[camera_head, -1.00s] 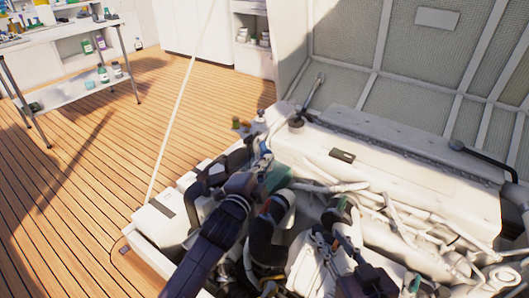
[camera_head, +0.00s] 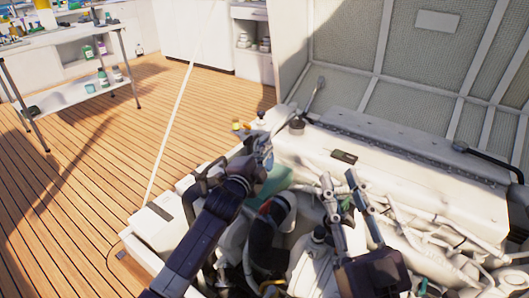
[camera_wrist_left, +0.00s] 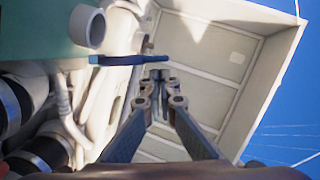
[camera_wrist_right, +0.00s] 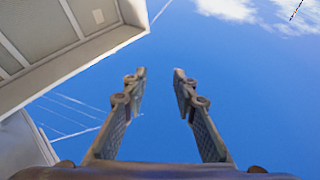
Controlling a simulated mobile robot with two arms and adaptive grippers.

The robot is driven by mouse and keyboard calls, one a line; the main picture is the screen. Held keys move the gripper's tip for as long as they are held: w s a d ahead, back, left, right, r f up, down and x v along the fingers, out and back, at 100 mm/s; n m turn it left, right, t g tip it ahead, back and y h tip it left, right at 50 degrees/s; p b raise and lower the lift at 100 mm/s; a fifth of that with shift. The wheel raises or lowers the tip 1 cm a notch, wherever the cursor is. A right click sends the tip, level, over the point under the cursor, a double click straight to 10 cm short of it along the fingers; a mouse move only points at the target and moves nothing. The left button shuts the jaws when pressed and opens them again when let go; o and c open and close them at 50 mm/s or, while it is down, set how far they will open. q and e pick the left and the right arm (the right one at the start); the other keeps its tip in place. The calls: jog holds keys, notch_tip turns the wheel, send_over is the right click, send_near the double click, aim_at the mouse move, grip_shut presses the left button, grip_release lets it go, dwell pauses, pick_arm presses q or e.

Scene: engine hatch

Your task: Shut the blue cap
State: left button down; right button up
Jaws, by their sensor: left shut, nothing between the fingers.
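The blue cap (camera_wrist_left: 115,60) is a flat flap seen nearly edge-on in the left wrist view. It stands out beside the round white filler neck (camera_wrist_left: 88,27) of the teal tank (camera_wrist_left: 35,30) and looks open. The teal tank also shows in the head view (camera_head: 277,181). My left gripper (camera_wrist_left: 158,76) is shut and empty, with its tips close to the cap's right end; I cannot tell whether they touch. In the head view my left gripper (camera_head: 262,150) hides most of the cap area. My right gripper (camera_head: 339,178) is open and empty above the engine.
White engine parts and pipes (camera_head: 420,205) fill the hatch right of the tank. The raised hatch lid (camera_head: 415,75) stands behind. A black hose (camera_head: 268,232) lies in front of the tank. The wooden deck (camera_head: 110,180) at left is clear; a workbench (camera_head: 75,50) stands beyond.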

pick_arm(q)
jog(key=shift+w+a, duration=0.15)
jog(key=shift+a, duration=0.1)
pick_arm(e)
jog(key=shift+s+r+t, duration=0.3)
jog(key=shift+r+t, duration=0.1)
jog(key=shift+r, duration=0.15)
jog(key=shift+f, duration=0.1)
